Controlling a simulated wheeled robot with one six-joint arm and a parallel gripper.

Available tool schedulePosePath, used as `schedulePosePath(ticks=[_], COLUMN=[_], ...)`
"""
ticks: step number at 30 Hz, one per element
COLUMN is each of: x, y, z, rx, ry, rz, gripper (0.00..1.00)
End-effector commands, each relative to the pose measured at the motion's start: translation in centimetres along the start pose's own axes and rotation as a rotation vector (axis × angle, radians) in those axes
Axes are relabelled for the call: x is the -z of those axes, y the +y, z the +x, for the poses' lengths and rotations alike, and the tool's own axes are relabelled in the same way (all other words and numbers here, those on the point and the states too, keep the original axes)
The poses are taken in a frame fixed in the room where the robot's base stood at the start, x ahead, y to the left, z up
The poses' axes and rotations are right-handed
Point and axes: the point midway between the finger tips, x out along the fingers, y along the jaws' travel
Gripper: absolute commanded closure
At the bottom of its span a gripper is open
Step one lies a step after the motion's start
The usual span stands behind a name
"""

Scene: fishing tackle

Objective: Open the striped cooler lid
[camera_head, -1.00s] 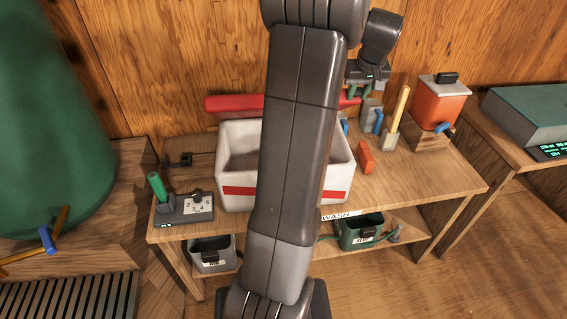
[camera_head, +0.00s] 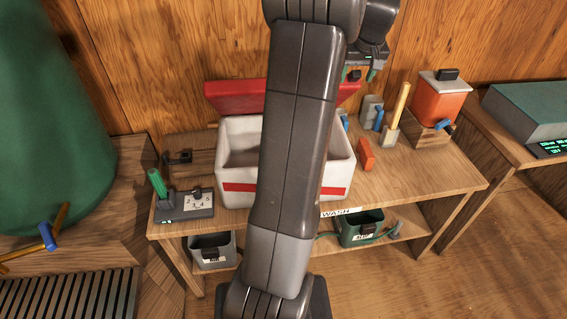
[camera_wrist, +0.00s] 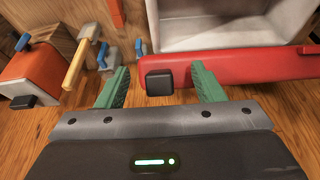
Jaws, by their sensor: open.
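The cooler (camera_head: 228,165) is a white tub with a red stripe, standing on the wooden bench, its inside visible. Its red lid (camera_head: 235,98) is open and stands behind the rear rim. My arm hides the middle of both. In the wrist view the lid (camera_wrist: 255,66) shows as a red bar beside the white tub, with a black block handle (camera_wrist: 159,82) at its end. My gripper (camera_wrist: 163,84) is open, its green fingers on either side of the handle with gaps visible. In the head view the gripper (camera_head: 361,75) is at the lid's right end.
An orange dispenser (camera_head: 440,100) stands farther right. The wooden wall is close behind.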

Motion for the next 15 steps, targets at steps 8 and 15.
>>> schedulePosePath(ticks=[8, 15], x=[0.0, 0.0], y=[0.0, 0.0], z=[-1.9, -4.2], rx=[-0.001, -0.001], ry=[0.002, 0.001], rz=[0.000, 0.000], gripper=[0.38, 0.38])
